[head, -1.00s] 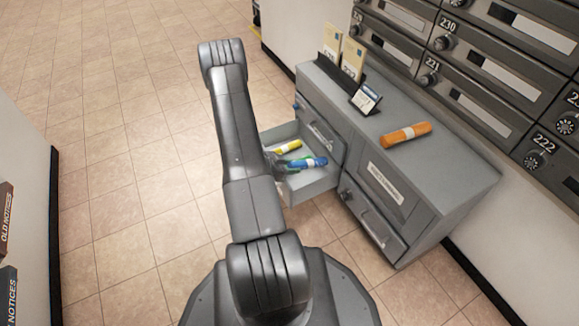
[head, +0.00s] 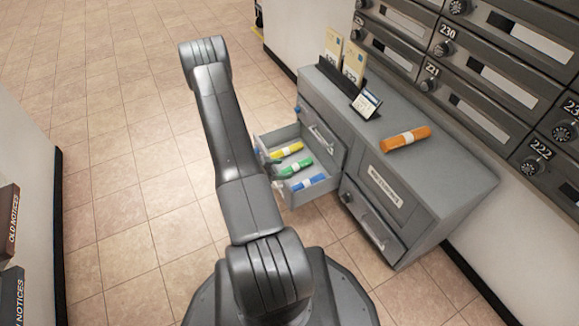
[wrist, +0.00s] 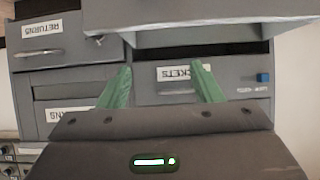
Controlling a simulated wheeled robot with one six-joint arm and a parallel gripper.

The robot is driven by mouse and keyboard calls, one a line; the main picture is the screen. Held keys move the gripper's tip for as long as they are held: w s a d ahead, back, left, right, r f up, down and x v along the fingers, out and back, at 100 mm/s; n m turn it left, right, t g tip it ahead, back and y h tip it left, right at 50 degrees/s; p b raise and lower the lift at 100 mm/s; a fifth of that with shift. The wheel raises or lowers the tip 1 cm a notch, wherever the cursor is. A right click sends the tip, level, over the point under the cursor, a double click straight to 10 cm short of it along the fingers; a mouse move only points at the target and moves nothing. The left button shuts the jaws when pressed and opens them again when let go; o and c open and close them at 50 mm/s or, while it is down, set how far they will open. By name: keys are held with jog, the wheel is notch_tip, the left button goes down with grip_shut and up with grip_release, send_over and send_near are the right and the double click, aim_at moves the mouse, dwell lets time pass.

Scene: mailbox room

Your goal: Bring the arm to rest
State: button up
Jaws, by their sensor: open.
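My gripper (wrist: 162,80) shows in the wrist view as two green fingers, wide apart with nothing between them. Beyond them is the grey cabinet front with labels that read upside down. In the head view my arm leans up and left, and the gripper is mostly hidden behind it. The grey cabinet (head: 440,195) stands right of my arm with a drawer (head: 312,197) pulled open. In the drawer lie a yellow roll (head: 286,150), a green roll (head: 293,168) and a blue roll (head: 307,183), each with a white band.
An orange roll (head: 405,139), a small display (head: 366,103) and a card holder (head: 342,75) are on the cabinet top. Mailboxes (head: 490,75) line the wall at right. Old-notices boxes (head: 9,225) stand at the left edge. The tiled floor (head: 110,150) at left is clear.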

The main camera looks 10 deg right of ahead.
jog(key=p+v, duration=0.2)
jog(key=v, duration=0.6)
jog(key=r+b+x, duration=0.1)
jog(key=b+x, duration=0.2)
jog(key=x, duration=0.9)
jog(key=shift+d, duration=0.35)
jog(key=shift+w+f+b, duration=0.1)
jog(key=shift+f+b, duration=0.05)
jog(key=shift+b, duration=0.15)
